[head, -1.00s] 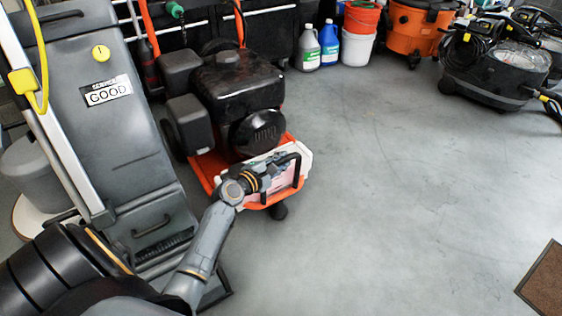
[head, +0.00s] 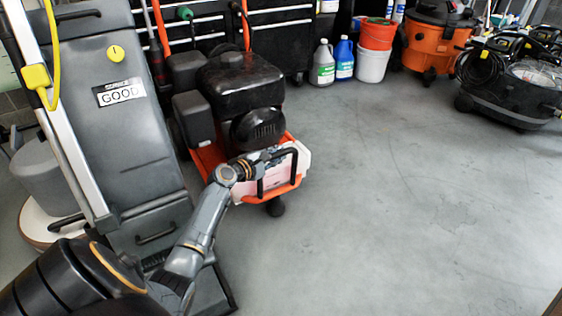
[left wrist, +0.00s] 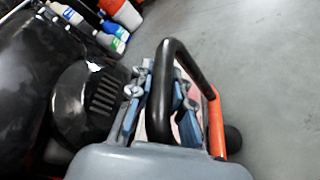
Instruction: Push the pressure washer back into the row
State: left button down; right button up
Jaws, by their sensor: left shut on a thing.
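The pressure washer (head: 240,90) has a black engine on an orange frame and stands beside the grey floor machine in the head view. Its black front handle (head: 296,168) rises over a pale panel. My left gripper (head: 268,157) is shut on this handle, with the arm reaching in from the lower left. In the left wrist view, the blue-grey fingers (left wrist: 157,105) sit either side of the handle bar (left wrist: 178,62). The engine fills the left of that view. My right gripper is not in view.
The grey floor machine (head: 125,140) labelled GOOD stands close on the left. Behind are black drawer cabinets (head: 277,38), jugs (head: 322,66), a white bucket (head: 372,66) and an orange vacuum (head: 430,45). A black machine (head: 510,85) stands far right. The middle floor is clear.

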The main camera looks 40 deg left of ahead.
pick_arm(q)
jog(key=c, duration=1.5)
grip_release()
jog(key=shift+a+r, duration=0.1)
jog(key=shift+r, duration=0.3)
jog(key=shift+c, duration=0.2)
jog(key=o, duration=0.3)
jog(key=shift+s+r, duration=0.1)
jog(key=shift+o, duration=0.2)
jog(key=shift+s, duration=0.1)
jog(key=shift+s, duration=0.35)
jog(key=v, duration=1.1)
jog(key=shift+s, duration=0.15)
